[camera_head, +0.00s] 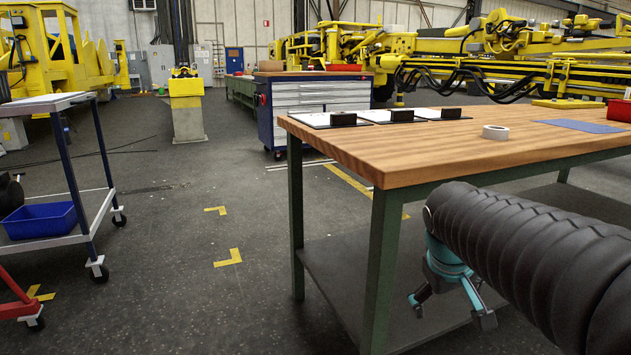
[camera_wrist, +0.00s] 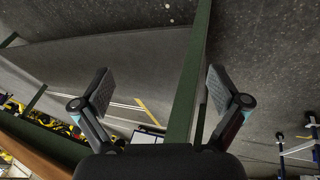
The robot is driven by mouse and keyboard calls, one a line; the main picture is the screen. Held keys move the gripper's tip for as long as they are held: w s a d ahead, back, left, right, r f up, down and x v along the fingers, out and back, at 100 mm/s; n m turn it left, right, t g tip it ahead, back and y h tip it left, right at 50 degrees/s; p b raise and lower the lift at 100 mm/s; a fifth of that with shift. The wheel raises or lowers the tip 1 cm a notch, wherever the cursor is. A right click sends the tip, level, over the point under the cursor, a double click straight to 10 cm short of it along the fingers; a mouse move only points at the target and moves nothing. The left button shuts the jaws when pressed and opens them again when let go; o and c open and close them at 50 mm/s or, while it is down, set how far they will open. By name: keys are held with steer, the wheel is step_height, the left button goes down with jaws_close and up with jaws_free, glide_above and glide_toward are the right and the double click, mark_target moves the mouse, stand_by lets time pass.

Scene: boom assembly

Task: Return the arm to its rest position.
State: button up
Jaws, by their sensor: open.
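My gripper (camera_head: 452,303) hangs below the black ribbed sleeve of my arm, at the right of the head view, in front of the workbench (camera_head: 450,157). In the wrist view my gripper (camera_wrist: 158,88) shows its two fingers spread wide apart with nothing between the pads. A green table leg (camera_wrist: 186,95) passes behind the gap between the fingers. I cannot tell how far the fingers are from that leg.
A roll of tape (camera_head: 495,132), a blue sheet (camera_head: 582,126) and several clipboards lie on the bench. A cart with a blue bin (camera_head: 40,220) stands at the left. A tool cabinet (camera_head: 318,96) stands behind. The floor between cart and bench is clear.

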steer(key=s+a+f+m+y+p, duration=0.1)
steer(key=s+a, duration=0.2)
steer(key=s, duration=0.4)
steer(key=s+a+f+m+t+y+p, duration=0.1)
steer(key=s+a, duration=0.2)
steer(key=s, duration=0.5)
steer(key=shift+a+f+y, duration=0.2)
steer(key=shift+a+y, duration=0.2)
